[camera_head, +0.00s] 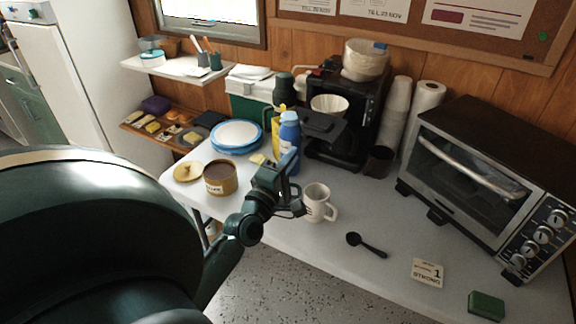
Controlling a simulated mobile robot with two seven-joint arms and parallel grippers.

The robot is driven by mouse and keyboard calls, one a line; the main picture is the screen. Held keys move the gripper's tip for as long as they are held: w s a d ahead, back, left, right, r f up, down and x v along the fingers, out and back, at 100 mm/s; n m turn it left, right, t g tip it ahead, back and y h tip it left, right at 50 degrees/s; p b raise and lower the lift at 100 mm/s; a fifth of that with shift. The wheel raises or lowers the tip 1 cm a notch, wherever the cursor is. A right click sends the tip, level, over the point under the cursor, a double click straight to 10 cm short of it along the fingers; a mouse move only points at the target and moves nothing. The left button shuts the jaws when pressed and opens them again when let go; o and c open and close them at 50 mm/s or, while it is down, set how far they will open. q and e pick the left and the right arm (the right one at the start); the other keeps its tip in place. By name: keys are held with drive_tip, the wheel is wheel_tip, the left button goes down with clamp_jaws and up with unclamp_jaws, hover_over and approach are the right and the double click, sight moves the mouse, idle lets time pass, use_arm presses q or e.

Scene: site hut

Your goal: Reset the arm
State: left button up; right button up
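My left gripper (284,195) is at the front edge of the white table, just left of a cream mug (316,205). It is seen from behind and the side, and I cannot tell whether its fingers are open or shut. I see nothing clearly held in it. Whether it touches the mug is unclear. My dark green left arm comes in from the left and fills the lower left of the view. My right gripper is not in view.
The white table (340,264) carries a brown tin (220,178), blue bottle (289,140), coffee maker (352,110), toaster oven (470,175), black scoop (366,244), card (428,272) and green block (487,305). Its front middle is mostly clear.

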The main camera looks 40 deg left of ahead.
use_arm(q)
drive_tip(key=shift+s+d, duration=0.15)
drive_tip(key=shift+s, duration=0.4)
drive_tip(key=s+d+f+m+g+h, duration=0.2)
drive_tip(key=s+d+f+m, duration=0.3)
drive_tip(key=d+m, duration=0.3)
drive_tip(key=s+d+f+m+g+h+p, duration=0.1)
drive_tip(key=s+d+f+m+g+h, duration=0.2)
drive_tip(key=d+f+m, duration=0.4)
drive_tip(key=s+d+f+m+g+h, duration=0.3)
drive_tip(key=s+d+f+m, duration=0.2)
drive_tip(key=s+d+m, duration=0.2)
drive_tip(key=shift+d+f+m+g+p, duration=0.4)
drive_tip(key=shift+d+m, duration=0.4)
drive_tip(key=shift+d, duration=0.25)
